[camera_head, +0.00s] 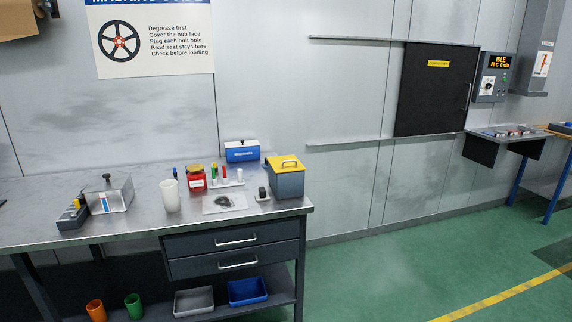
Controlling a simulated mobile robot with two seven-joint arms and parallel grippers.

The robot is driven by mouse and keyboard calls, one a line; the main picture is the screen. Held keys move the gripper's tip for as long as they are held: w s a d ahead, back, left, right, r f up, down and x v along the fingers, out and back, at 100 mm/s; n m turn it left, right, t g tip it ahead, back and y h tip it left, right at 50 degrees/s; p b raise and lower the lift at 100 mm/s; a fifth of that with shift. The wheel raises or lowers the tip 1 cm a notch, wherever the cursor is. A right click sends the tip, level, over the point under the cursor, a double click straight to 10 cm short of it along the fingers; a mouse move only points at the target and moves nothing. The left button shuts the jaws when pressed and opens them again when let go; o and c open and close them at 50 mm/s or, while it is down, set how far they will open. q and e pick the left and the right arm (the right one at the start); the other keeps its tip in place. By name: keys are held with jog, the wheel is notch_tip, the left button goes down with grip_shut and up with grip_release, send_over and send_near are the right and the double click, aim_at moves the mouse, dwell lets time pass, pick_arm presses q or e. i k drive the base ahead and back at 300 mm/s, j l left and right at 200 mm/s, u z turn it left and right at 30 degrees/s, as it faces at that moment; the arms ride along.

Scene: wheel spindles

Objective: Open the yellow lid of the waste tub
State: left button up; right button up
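The waste tub (288,186) is a dark grey box at the right end of the metal workbench. Its yellow lid (284,163) lies on top, with a pale handle on it. The lid looks shut. Neither of my grippers shows in the head view.
The workbench (140,219) also carries a blue box (242,151), a red jar (196,178), a white cup (170,195), a metal box (110,193) and several small bottles. Two drawers (233,239) are below. Green floor (400,270) is clear to the right.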

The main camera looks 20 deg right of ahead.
aim_at(285, 159)
jog(key=i+l, duration=0.15)
jog(key=i, duration=0.3)
jog(key=i+l, duration=0.15)
jog(key=i, duration=0.3)
jog(key=i+l, duration=0.1)
jog(key=i, duration=0.35)
jog(key=z, duration=1.65)
